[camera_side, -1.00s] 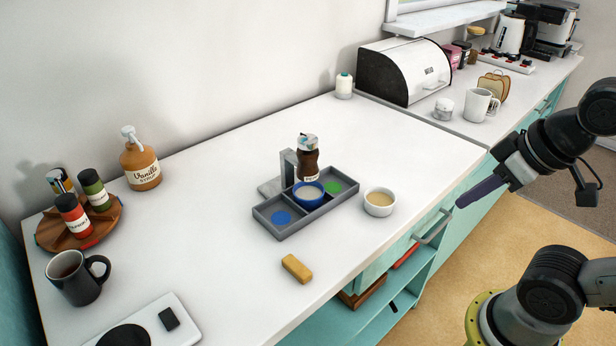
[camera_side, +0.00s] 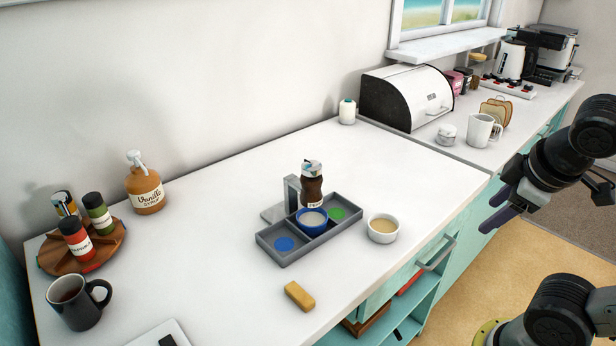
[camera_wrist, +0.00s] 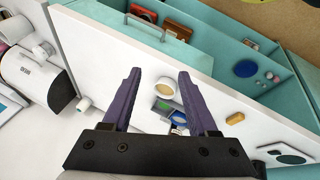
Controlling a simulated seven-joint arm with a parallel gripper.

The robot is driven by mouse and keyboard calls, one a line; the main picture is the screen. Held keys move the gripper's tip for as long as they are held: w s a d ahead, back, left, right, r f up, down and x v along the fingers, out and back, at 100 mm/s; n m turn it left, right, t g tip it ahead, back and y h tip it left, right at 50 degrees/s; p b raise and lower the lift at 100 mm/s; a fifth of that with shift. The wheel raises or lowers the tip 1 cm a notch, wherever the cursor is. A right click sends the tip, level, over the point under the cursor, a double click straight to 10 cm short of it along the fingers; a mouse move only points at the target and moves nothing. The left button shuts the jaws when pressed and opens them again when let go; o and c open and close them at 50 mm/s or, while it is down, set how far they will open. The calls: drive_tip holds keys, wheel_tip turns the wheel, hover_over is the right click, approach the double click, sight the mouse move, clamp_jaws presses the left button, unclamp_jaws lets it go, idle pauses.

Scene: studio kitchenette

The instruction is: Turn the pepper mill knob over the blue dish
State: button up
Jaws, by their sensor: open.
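The pepper mill (camera_side: 312,187) is a dark brown bottle shape with a pale, partly coloured top knob (camera_side: 312,167). It stands upright at the grey holder (camera_side: 292,192) behind the grey tray. The blue dish (camera_side: 312,219), with pale contents, sits in the tray's (camera_side: 286,257) middle compartment, in front of the mill. The dish also shows between my fingers in the wrist view (camera_wrist: 179,116). The left compartment has a blue spot, the right one a green spot. My gripper (camera_side: 490,212) is open and empty, off the counter's front edge, well right of the mill.
A white bowl (camera_side: 383,228) stands just right of the tray. A yellow block (camera_side: 299,296) lies in front of it. A drawer handle (camera_side: 436,253) sticks out below the counter edge. A syrup bottle (camera_side: 145,186) and spice turntable (camera_side: 60,262) are far left.

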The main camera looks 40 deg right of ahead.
drive_tip(key=shift+o, duration=1.4)
drive_tip(key=d+n+h, duration=0.1)
drive_tip(key=w+d+n+g+h, duration=0.1)
drive_tip(key=d, duration=0.1)
drive_tip(key=d+r+n+h, duration=0.1)
drive_tip(key=d+n, duration=0.1)
drive_tip(key=shift+w+d+h, duration=0.2)
drive_tip(key=shift+w+h, duration=0.1)
drive_tip(key=shift+w, duration=0.1)
drive_tip(key=w+d+r+n+t+h, duration=0.1)
drive_tip(key=w+d+r+n+h, duration=0.15)
drive_tip(key=w+n+h, duration=0.4)
drive_tip(key=n+t+y, duration=0.6)
drive_tip(key=n+t, duration=0.6)
drive_tip(key=n, duration=0.6)
approach(312, 170)
drive_tip(key=x, duration=1.5)
drive_tip(key=shift+s+d+f, duration=0.15)
drive_tip(key=shift+f, duration=0.15)
clamp_jaws()
